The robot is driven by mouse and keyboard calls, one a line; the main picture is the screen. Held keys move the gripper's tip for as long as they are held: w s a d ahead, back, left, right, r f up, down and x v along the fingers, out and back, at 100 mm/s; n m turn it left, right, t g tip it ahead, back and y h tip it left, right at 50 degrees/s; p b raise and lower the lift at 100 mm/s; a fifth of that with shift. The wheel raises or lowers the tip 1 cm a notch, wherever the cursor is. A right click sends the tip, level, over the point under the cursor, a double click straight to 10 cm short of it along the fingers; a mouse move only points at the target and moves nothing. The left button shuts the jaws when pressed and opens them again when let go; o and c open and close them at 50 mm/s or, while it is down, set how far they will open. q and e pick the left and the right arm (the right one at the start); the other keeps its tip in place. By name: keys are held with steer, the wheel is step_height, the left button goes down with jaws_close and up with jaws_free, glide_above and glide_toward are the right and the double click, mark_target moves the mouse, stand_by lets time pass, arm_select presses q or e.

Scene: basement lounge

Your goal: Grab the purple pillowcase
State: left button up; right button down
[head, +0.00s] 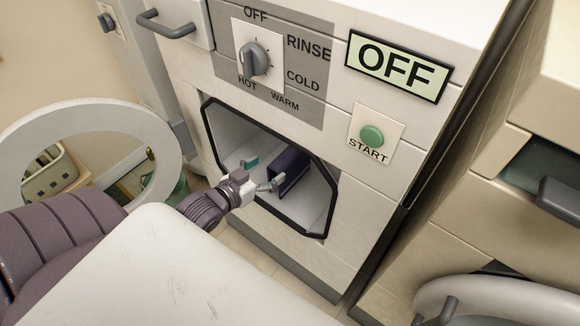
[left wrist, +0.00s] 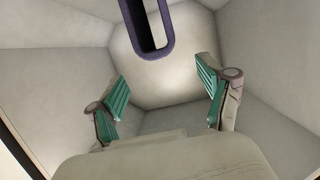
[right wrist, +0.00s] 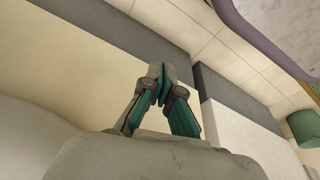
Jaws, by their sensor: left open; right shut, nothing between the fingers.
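The purple pillowcase (head: 291,170) stands inside the open drum of the washing machine, a dark folded shape with an open edge. In the left wrist view, its purple rim (left wrist: 167,32) shows as a narrow loop at the top, beyond and above the fingertips. My left gripper (head: 262,174) is in the drum opening, just left of the pillowcase. Its fingers are spread wide in the left wrist view (left wrist: 163,84), with nothing between them. My right gripper (right wrist: 160,86) is shut and empty, seen only in the right wrist view.
The washing machine (head: 345,210) has a dial (head: 254,59), an OFF display (head: 398,66) and a green START button (head: 372,136). Its dark opening rim surrounds my left gripper. A round white door (head: 60,121) stands open at left. Another appliance (head: 530,85) is at right.

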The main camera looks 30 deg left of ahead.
mark_target(287, 157)
arm_select(q)
steer(key=b+x, duration=0.1)
steer(key=x, duration=0.4)
steer(key=shift+f, duration=0.1)
steer(key=b+x, duration=0.1)
steer(key=x, duration=0.3)
steer(key=shift+w+f, duration=0.25)
arm_select(e)
step_height(287, 157, up, 9)
steer(key=w, duration=0.1)
steer(key=shift+f+t, duration=0.15)
steer(key=shift+t, duration=0.15)
arm_select(q)
steer(key=shift+c, duration=0.3)
arm_select(e)
steer(key=shift+w, duration=0.1)
arm_select(q)
steer(key=c, duration=1.2)
steer(key=shift+r, duration=0.1)
